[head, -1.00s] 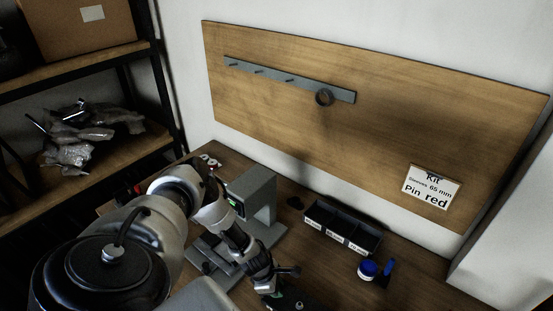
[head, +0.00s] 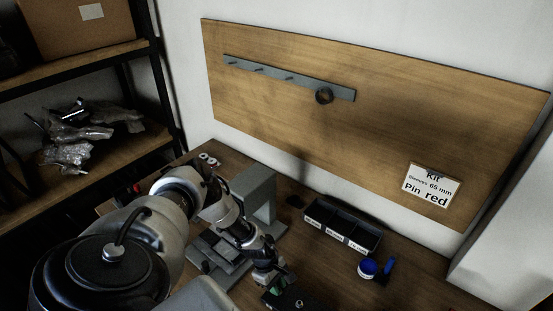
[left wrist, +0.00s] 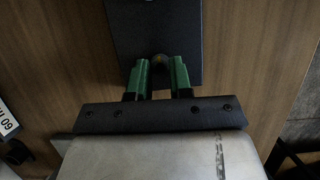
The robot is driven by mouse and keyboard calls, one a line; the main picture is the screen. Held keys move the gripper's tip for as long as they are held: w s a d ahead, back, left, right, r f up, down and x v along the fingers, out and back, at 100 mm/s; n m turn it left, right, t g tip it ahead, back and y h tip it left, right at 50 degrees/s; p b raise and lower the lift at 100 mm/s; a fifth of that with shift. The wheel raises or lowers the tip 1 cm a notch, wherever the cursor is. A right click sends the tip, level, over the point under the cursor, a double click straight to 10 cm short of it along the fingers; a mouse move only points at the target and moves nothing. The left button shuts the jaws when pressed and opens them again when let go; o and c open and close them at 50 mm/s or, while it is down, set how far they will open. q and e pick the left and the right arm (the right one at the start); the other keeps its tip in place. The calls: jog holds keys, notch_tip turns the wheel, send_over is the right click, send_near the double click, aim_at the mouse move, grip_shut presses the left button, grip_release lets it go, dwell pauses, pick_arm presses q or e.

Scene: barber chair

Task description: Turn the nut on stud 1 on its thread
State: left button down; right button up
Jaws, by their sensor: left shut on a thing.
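A dark plate (left wrist: 155,30) lies on the wooden bench top ahead of my left gripper (left wrist: 158,70). The gripper's two green fingers stand either side of a small brassy round part, seemingly the nut (left wrist: 159,60) on its stud, at the plate's near part. The gripper is shut on it. The fingers hide its sides, and I cannot make out the thread or a stud number. In the head view the left gripper (head: 279,279) is low in the middle, over the dark plate (head: 290,298). The right gripper is not in view.
A grey press-like stand (head: 262,187) is close beside my left arm. A black bin with labelled compartments (head: 345,228) and a blue-lidded pot (head: 368,267) stand to the right. A wooden board with a peg rail (head: 290,78) and a kit card (head: 431,186) is behind.

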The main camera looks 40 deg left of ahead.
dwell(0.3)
pick_arm(q)
jog(key=c, duration=1)
grip_release()
jog(key=v, duration=1)
jog(key=shift+a+r, duration=0.25)
jog(key=shift+r, duration=0.05)
